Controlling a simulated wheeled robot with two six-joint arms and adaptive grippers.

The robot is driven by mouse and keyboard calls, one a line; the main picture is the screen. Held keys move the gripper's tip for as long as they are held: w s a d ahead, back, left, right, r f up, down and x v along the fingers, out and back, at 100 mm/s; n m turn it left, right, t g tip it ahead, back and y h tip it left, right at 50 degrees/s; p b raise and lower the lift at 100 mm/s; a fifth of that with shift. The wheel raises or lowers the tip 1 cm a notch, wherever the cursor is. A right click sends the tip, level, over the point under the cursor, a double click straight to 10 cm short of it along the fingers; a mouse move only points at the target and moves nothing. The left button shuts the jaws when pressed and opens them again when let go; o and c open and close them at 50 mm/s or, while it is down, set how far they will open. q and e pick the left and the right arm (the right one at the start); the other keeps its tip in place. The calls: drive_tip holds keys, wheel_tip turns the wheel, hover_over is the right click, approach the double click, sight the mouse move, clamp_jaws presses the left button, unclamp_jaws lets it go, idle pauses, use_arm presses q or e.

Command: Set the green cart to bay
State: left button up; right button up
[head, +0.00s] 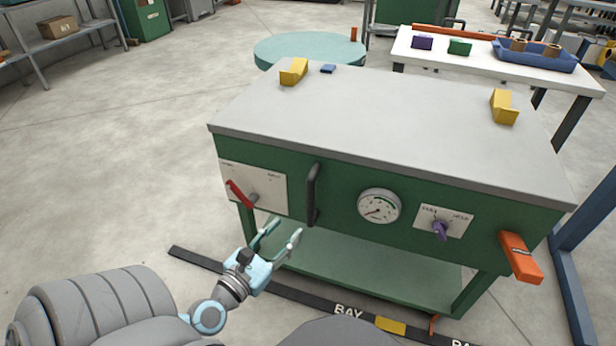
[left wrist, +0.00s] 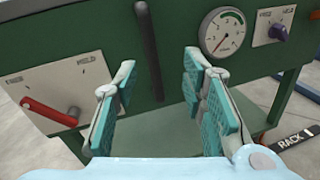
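The green cart (head: 335,215) stands in front of me, with a grey top and a lower shelf. Its front carries a black upright handle (head: 313,194), also in the left wrist view (left wrist: 149,48), a red lever (head: 240,194), a round gauge (head: 379,206) and a purple knob (head: 440,230). My left gripper (head: 286,229) is open and empty, in front of the cart and below the handle. In the left wrist view, the handle shows between its fingers (left wrist: 160,68), with no visible contact. A dark floor strip (head: 300,298) reads BAY. My right gripper is out of view.
A yellow mark (head: 390,326) lies on the strip beside BAY; a RACK 1 label (left wrist: 294,137) shows farther right. An orange handle (head: 519,257) juts from the cart's right end. A blue post (head: 572,290) stands to the right. The floor at left is clear.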

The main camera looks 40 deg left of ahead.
sight(308, 193)
use_arm(q)
drive_tip(key=w+a, duration=0.1)
drive_tip(key=w, duration=0.3)
drive_tip(key=w+a+n, duration=0.1)
drive_tip(key=w, duration=0.4)
drive_tip(key=w+a+n+y, duration=0.1)
drive_tip(key=w, duration=0.4)
drive_tip(key=shift+w+r+p, duration=0.1)
drive_tip(key=shift+r+p, duration=0.25)
drive_tip(key=shift+r, duration=0.05)
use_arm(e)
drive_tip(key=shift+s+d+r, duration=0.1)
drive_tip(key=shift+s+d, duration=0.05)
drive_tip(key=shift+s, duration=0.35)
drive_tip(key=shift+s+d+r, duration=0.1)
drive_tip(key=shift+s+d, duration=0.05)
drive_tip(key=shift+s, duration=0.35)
use_arm(q)
clamp_jaws()
